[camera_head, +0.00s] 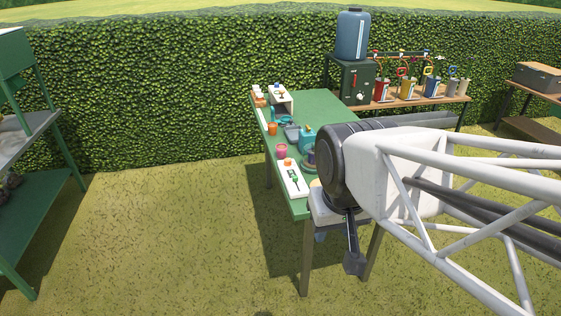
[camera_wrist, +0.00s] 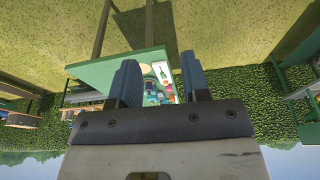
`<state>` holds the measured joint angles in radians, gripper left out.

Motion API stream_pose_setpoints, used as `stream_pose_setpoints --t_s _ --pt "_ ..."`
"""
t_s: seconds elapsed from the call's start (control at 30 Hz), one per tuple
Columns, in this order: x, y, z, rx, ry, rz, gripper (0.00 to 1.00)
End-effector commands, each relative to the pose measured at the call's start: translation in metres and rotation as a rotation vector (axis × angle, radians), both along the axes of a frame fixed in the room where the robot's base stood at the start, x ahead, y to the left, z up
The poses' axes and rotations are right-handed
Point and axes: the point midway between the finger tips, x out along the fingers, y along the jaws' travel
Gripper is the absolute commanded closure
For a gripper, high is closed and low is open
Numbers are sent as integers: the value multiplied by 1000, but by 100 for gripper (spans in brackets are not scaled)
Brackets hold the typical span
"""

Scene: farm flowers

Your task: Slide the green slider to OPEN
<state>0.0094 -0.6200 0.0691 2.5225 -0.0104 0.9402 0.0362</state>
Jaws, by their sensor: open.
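A white panel (camera_head: 287,170) lies near the front left edge of the green table (camera_head: 330,104). A small green piece (camera_head: 295,180), which looks like the slider, sits on it by a dark slot. Its lettering is too small to read. The panel also shows between my fingers in the wrist view (camera_wrist: 156,68), some way beyond them. My gripper (camera_wrist: 159,59) is open and empty. In the head view, its visible finger (camera_head: 353,262) hangs beside the table's front right, apart from the panel.
A pink cup (camera_head: 281,151), an orange cup (camera_head: 272,129) and small items stand behind the panel. A blue tank (camera_head: 352,35) on a dark green box (camera_head: 357,83) stands on a back bench. Grass in front of the table is clear. My arm hides the table's right side.

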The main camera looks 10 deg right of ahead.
Motion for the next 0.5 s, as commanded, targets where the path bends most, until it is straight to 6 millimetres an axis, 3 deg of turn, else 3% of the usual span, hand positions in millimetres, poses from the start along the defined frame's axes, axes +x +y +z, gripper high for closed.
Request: stream_pose_setpoints --t_s 0.27,0.5 --pt "37 -3 6 21 17 -99 57" --pt "85 -8 11 47 37 -230 57"
